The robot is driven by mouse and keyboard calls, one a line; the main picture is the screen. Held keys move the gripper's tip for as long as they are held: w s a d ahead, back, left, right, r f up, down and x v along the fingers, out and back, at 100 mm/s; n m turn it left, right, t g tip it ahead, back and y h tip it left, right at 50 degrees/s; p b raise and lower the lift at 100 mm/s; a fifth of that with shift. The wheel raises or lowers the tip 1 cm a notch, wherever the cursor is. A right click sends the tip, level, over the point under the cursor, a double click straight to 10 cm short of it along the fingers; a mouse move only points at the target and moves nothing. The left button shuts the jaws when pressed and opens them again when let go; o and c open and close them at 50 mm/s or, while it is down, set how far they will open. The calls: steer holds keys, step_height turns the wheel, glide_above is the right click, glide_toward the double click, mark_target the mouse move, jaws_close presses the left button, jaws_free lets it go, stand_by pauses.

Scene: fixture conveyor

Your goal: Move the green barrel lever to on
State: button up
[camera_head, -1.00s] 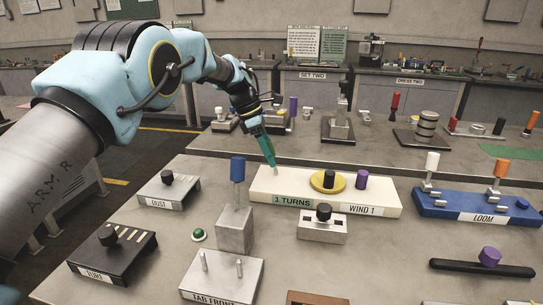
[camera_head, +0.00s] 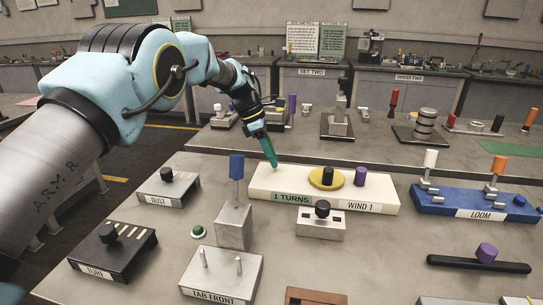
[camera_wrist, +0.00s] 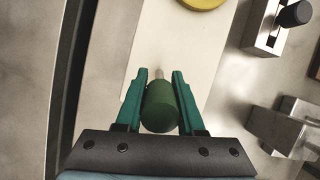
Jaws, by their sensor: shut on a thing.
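The green barrel lever (camera_wrist: 160,106) shows in the wrist view as a dark green cylinder with a thin metal stem pointing up the picture over a white base. My gripper (camera_wrist: 160,92) has its two green fingers shut on the barrel, one on each side. In the head view my gripper (camera_head: 271,160) points down at the left part of the white WIND 1 base (camera_head: 290,188); the barrel cannot be told apart from the fingers there. I see no on mark near the lever.
The white base also bears a yellow disc with a black knob (camera_head: 327,178) and a purple knob (camera_head: 360,176). A blue-topped lever (camera_head: 237,167) stands in front on a metal block. A black DUST box (camera_head: 167,190) is at left, a blue LOOM base (camera_head: 470,203) at right.

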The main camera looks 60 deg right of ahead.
jaws_close()
stand_by(0.5)
steer(key=shift+s+r+p, duration=0.1)
steer(key=shift+r+p, duration=0.05)
steer(key=shift+p, duration=0.2)
steer(key=shift+s+r+t+p, duration=0.2)
steer(key=shift+t+p, duration=0.3)
steer(key=shift+p, duration=0.25)
steer(key=shift+s+d+t+y+p, duration=0.2)
steer(key=shift+s+t+y+p, duration=0.15)
steer(key=shift+t+p, duration=0.4)
steer(key=shift+s+d+f+t+y+p, duration=0.2)
steer(key=shift+s+t+y+p, duration=0.2)
steer(key=shift+t+p, duration=0.55)
steer(key=shift+s+d+f+t+y, duration=0.15)
steer(key=shift+s+t+y, duration=0.15)
steer(key=shift+t, duration=0.5)
steer(key=shift+s+f+t+y, duration=0.15)
steer(key=shift+s+t, duration=0.1)
steer(key=shift+t, duration=0.55)
steer(key=o, duration=0.9)
jaws_free()
steer(key=shift+s, duration=0.1)
